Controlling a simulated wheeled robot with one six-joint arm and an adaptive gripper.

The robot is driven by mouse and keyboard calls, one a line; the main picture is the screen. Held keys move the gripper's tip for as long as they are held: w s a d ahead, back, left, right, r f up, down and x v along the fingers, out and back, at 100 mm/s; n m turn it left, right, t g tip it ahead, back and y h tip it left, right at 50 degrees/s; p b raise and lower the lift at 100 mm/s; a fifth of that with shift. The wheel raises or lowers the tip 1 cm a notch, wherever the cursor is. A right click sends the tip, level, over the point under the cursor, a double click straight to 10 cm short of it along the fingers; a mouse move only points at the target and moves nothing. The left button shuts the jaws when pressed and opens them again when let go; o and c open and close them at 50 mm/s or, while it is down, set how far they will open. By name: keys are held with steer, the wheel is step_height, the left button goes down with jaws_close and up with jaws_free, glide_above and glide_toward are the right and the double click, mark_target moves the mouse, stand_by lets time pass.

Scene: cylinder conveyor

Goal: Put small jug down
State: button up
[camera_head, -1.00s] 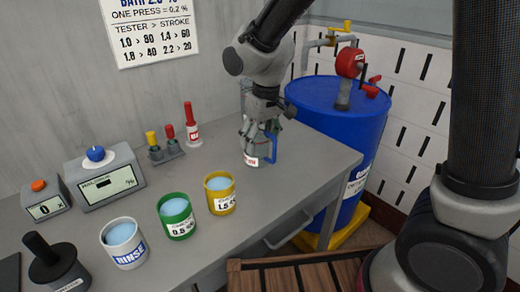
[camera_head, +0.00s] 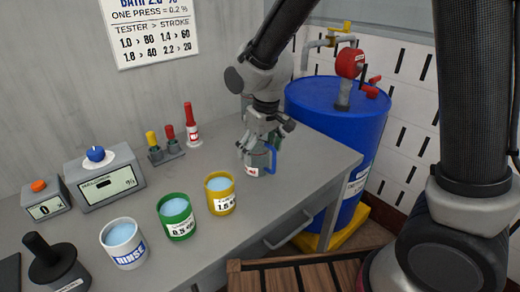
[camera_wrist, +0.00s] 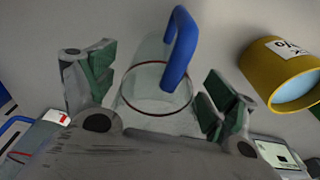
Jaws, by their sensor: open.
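The small jug (camera_head: 257,163) is clear, with a blue handle and a label low on its side. It stands on the grey bench (camera_head: 310,178), right of the yellow cup. In the wrist view the jug (camera_wrist: 156,92) shows a dark red ring and its blue handle (camera_wrist: 180,48). My gripper (camera_head: 259,146) is above and around the jug. In the wrist view its fingers (camera_wrist: 158,92) are spread on both sides of the jug, with gaps between the pads and the glass. The gripper is open. Part of the jug is hidden behind my gripper in the head view.
A yellow cup (camera_head: 221,200), a green cup (camera_head: 178,226) and a white rinse cup (camera_head: 124,252) stand left of the jug. A blue drum (camera_head: 330,115) with a red pump is beyond the bench's right end. Testers (camera_head: 104,184) sit at left.

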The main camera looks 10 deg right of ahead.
steer(key=shift+r, duration=0.1)
step_height(320, 180, up, 12)
steer(key=s+d, duration=0.1)
steer(key=shift+s, duration=0.25)
